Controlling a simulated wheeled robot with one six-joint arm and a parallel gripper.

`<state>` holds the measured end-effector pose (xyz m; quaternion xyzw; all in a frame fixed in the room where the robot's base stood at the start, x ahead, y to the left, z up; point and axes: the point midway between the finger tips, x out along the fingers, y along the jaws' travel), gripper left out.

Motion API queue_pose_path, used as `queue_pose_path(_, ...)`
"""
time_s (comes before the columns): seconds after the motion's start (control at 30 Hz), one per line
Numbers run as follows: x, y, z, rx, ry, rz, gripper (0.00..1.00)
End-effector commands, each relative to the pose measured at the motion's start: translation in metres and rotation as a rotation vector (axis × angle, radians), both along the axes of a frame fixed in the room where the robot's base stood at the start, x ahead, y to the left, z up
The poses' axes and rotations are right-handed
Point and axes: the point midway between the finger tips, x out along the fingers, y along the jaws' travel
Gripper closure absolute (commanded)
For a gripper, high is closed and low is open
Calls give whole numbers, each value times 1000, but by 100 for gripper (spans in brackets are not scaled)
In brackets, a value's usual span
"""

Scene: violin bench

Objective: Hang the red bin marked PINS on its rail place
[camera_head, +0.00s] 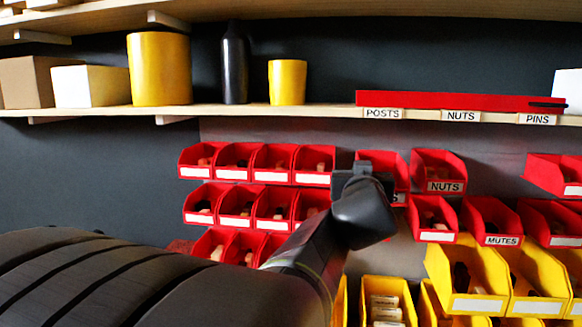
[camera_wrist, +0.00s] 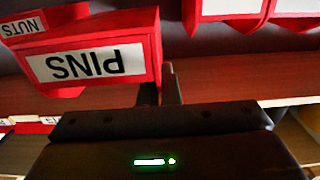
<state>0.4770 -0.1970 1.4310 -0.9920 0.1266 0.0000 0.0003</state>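The red bin marked PINS (camera_wrist: 85,62) shows upside down and large in the wrist view. In the head view the same red bin (camera_head: 397,164) is partly hidden behind my gripper (camera_head: 364,167), with only the end of its label showing. My gripper's fingers (camera_wrist: 161,88) are close together at the bin's side edge and look shut on its wall; the contact itself is partly hidden. The PINS label (camera_head: 537,119) is on the shelf edge to the right, above a gap between the NUTS bin (camera_head: 440,163) and a red bin at far right (camera_head: 558,172).
POSTS (camera_head: 383,113) and NUTS (camera_head: 460,116) labels sit on the same shelf edge. A long red bar (camera_head: 440,99) lies on the shelf above them. The MUTES bin (camera_head: 492,215) hangs below the gap. Yellow bins (camera_head: 470,302) jut out lower right.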

Motion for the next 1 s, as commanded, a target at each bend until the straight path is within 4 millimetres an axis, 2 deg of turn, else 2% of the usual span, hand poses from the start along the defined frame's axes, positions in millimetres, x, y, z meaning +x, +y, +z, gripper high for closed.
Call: queue_pose_path(1.0,-59,15,2,-2,-1,-1,100)
